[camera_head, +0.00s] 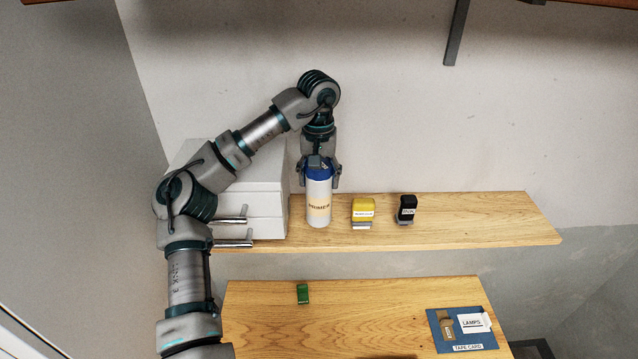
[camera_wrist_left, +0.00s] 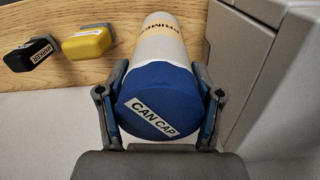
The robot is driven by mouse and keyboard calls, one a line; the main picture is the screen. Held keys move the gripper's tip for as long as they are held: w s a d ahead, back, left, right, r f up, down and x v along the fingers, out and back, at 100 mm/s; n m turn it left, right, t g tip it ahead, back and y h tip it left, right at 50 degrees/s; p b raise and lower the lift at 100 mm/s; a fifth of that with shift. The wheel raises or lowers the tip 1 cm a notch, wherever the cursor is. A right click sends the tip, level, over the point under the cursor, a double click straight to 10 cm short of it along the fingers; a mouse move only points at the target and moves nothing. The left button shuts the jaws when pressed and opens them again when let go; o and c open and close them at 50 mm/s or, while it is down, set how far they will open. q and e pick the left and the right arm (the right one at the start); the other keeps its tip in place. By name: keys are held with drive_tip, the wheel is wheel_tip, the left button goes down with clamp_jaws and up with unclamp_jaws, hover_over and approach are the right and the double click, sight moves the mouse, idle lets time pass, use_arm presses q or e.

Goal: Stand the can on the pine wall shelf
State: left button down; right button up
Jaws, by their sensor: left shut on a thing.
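The can (camera_head: 319,207) is white with a blue cap and a "PRIMER" label. In the left wrist view the cap (camera_wrist_left: 158,100) reads "CAN CAP", with one finger of the gripper (camera_wrist_left: 160,108) on each side. My right gripper is not in view.
The shelf's right end is clear. Below, a wooden table holds a green block (camera_head: 303,294) and a blue card (camera_head: 445,339).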

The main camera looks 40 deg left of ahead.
use_arm(q)
drive_tip(key=shift+d+f, duration=0.15)
drive_tip(key=shift+f, duration=0.4)
drive_tip(key=shift+d+f, duration=0.2)
drive_tip(key=shift+f, duration=0.1)
drive_tip(key=shift+w+d, duration=0.1)
drive_tip(key=shift+d, duration=0.45)
drive_tip(key=shift+f, duration=0.1)
drive_tip(key=shift+c, duration=1.9)
unclamp_jaws()
drive_tip(key=shift+a, duration=0.1)
drive_tip(key=shift+o, duration=1)
drive_tip(key=shift+a, duration=0.15)
drive_tip(key=shift+a+f, duration=0.15)
drive_tip(key=shift+a, duration=0.25)
drive_tip(key=shift+d, duration=0.2)
drive_tip(key=shift+d+r, duration=0.2)
drive_tip(key=shift+r, duration=0.4)
wheel_tip(320, 180, up, 11)
drive_tip(key=shift+a+r, duration=0.1)
drive_tip(key=shift+r, duration=0.05)
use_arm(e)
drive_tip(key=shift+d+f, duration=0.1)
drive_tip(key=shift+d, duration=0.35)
